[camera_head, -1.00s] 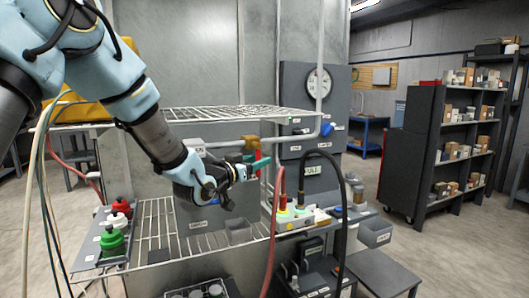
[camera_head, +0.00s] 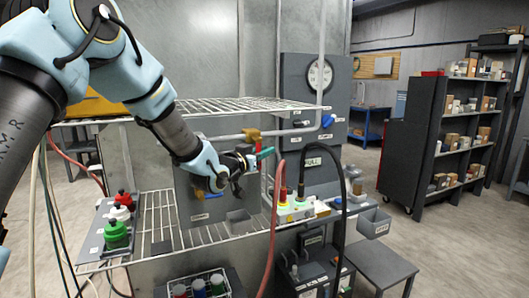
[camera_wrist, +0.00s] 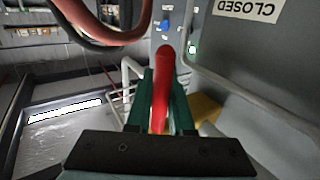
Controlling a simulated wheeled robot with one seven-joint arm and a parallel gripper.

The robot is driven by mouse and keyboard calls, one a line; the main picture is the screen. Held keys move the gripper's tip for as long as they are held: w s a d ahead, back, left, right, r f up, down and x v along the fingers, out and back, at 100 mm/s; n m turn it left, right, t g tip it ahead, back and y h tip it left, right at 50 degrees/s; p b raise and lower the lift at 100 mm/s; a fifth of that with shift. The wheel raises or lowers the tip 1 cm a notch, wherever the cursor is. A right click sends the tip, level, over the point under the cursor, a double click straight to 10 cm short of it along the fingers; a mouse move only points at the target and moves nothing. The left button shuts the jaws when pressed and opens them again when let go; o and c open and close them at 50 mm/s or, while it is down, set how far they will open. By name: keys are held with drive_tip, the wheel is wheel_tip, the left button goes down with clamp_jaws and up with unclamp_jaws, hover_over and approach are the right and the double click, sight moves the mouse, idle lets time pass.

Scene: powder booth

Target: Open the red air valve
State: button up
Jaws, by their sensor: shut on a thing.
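The red air valve has a brass body (camera_head: 252,134) on a grey pipe above the wire shelf. Its red handle (camera_wrist: 163,80) runs lengthwise between the two green fingers of my gripper (camera_wrist: 161,90) in the wrist view. In the head view my gripper (camera_head: 265,153) is just below the brass body, and only a small part of the red handle (camera_head: 258,148) shows there. My gripper is shut on the handle. Its near end is hidden by the dark gripper body, and the handle's exact angle to the pipe is hard to tell.
A wire rack (camera_head: 230,105) lies above my gripper and a lower wire shelf (camera_head: 160,215) below. A red hose (camera_head: 275,215) and a black hose (camera_head: 342,210) loop close on the right. Several capped bottles (camera_head: 117,234) stand at left. Open floor lies right, before dark shelving.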

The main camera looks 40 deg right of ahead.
clamp_jaws()
idle(0.8)
